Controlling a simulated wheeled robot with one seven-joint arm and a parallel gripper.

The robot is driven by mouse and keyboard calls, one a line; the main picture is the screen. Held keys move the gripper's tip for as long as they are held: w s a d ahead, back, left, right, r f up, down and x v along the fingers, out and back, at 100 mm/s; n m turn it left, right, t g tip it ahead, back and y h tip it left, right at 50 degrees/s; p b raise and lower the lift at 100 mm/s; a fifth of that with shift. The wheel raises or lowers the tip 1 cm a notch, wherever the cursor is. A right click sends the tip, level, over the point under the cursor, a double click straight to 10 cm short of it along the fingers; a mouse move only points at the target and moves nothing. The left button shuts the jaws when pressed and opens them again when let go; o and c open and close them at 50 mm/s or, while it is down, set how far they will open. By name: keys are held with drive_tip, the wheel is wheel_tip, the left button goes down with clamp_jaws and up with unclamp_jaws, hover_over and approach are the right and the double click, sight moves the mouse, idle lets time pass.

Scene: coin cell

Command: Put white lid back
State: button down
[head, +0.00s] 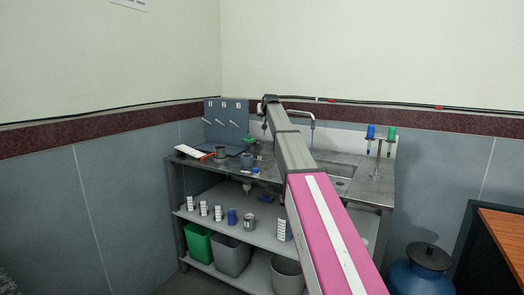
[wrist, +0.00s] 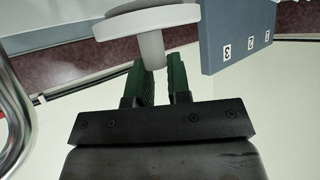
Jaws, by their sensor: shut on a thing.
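A white lid (wrist: 150,20), a round disc with a short thick stem, is at the top of the wrist view. My gripper (wrist: 160,76) has its two green fingers shut on the lid's stem. The lid is clear of any surface in the wrist view. Which container the lid belongs to cannot be told.
A blue-grey board (head: 226,118) with numbered hooks stands at the bench's back left; it shows close by in the wrist view (wrist: 235,35). Cups (head: 221,152) stand before it. A stand with blue and green tubes (head: 390,140) is at right. The lower shelf (head: 262,238) holds several containers.

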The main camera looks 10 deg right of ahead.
drive_tip(key=shift+w+f, duration=0.2)
drive_tip(key=shift+f, duration=0.05)
wheel_tip(320, 180, down, 9)
drive_tip(key=shift+f, duration=0.2)
drive_tip(key=shift+f, duration=0.4)
drive_tip(key=c, duration=1.1)
unclamp_jaws()
